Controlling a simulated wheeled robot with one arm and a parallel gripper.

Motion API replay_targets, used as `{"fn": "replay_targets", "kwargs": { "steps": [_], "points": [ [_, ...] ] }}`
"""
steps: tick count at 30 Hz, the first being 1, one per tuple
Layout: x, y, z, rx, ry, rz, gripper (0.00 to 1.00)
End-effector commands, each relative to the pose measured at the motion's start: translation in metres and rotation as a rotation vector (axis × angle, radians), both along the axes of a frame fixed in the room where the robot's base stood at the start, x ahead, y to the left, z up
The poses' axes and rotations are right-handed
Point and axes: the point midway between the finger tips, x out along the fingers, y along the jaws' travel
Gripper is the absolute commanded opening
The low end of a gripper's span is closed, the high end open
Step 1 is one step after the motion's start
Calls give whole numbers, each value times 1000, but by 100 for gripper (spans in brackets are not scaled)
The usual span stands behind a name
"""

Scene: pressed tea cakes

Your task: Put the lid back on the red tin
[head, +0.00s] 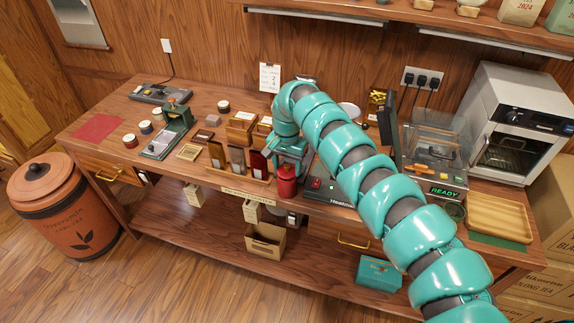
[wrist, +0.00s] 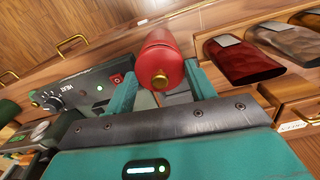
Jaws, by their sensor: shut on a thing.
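The red tin (head: 286,184) is upright near the table's front edge, just below my gripper (head: 290,152). In the wrist view, a red lid with a brass knob (wrist: 161,81) faces the camera, between the two teal fingers of my gripper (wrist: 162,88). The jaws are shut on the lid. The red body of the tin (wrist: 158,40) shows beyond it, in line with it. I cannot tell whether the lid is fully seated or a small gap remains, as the seam is hidden.
A wooden rack with glossy red and brown upright pieces (head: 236,157) stands close left of the tin. A dark heating unit (head: 322,189) with a red switch is close right. A wooden tray (head: 499,218) lies far right. A red mat (head: 97,127) lies far left.

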Motion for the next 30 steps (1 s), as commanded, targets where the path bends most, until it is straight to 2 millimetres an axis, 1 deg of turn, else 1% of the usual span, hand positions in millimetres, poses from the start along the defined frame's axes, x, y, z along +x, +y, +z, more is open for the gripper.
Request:
{"fn": "replay_targets", "kwargs": {
  "steps": [27,28,30],
  "points": [
    [0,0,0,0,0,0,30],
    [0,0,0,0,0,0,61],
    [0,0,0,0,0,0,74]
  ]
}}
